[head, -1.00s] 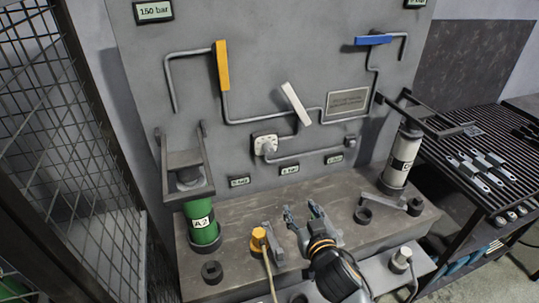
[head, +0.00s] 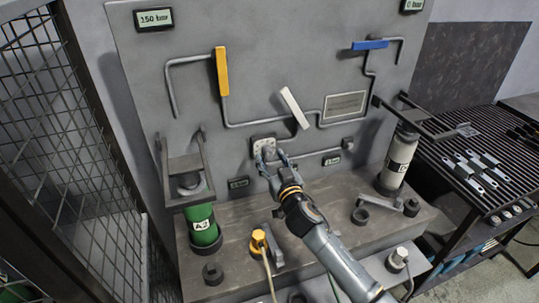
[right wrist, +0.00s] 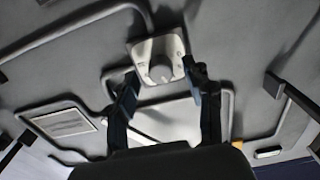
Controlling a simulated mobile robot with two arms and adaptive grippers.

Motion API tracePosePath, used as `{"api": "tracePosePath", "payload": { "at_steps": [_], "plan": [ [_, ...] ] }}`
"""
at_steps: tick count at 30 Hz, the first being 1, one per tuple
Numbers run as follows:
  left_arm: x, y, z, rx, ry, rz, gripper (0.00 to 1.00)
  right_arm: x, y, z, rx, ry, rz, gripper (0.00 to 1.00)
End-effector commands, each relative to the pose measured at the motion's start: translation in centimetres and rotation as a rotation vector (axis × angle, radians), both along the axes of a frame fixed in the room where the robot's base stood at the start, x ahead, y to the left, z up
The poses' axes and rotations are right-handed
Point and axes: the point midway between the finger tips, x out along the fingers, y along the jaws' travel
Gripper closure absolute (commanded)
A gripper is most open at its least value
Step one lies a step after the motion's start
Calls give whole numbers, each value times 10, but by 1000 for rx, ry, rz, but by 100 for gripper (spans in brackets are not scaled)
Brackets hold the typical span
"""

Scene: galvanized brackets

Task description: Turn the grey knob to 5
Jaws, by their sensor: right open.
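The grey knob (right wrist: 160,72) sits on a pale plate (right wrist: 150,48) on the panel, seen in the right wrist view. Marks around it are too blurred to read, and so is its setting. In the head view the plate (head: 263,142) shows above my right gripper (head: 270,154), which largely hides the knob. My right gripper is open, its fingers (right wrist: 160,80) spread to either side of the knob in the wrist picture. I cannot tell whether they touch it. My left gripper is not in view.
A yellow lever (head: 221,72), a white lever (head: 293,107) and a blue lever (head: 370,45) stand on the piped panel. A green cylinder (head: 203,226) is at left, a pale cylinder (head: 398,160) at right. A yellow plug (head: 258,240) with a cable is on the bench.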

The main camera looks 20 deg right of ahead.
Motion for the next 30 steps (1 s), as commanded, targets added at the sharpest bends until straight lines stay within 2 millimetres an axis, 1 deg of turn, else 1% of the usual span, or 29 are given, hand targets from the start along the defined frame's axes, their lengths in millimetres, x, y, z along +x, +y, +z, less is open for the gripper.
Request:
{"api": "tracePosePath", "payload": {
  "at_steps": [2, 6, 14, 15, 17, 18, 20, 21, 22, 30],
  "plan": [
    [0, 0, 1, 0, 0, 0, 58, 8, 1, 1, 0, 0, 0, 48],
    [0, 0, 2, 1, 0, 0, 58, 14, 1, 0, 0, 0, 1, 48],
    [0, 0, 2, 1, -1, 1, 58, 15, 1, 0, 0, 0, 1, 48],
    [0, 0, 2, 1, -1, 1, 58, 15, 1, 0, 0, 0, 1, 52],
    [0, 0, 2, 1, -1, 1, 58, 15, 1, 0, 0, 0, 1, 64],
    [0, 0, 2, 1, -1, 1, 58, 15, 1, 0, 0, 1, 1, 72],
    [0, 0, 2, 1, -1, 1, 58, 15, 1, 0, 0, 1, 1, 85],
    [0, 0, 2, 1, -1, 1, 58, 15, 1, 0, 0, 1, 1, 93],
    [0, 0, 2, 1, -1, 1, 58, 15, 1, 0, 0, 1, 1, 99],
    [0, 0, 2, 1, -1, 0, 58, 15, 1, 0, -20, 0, 1, 100]
  ]
}}
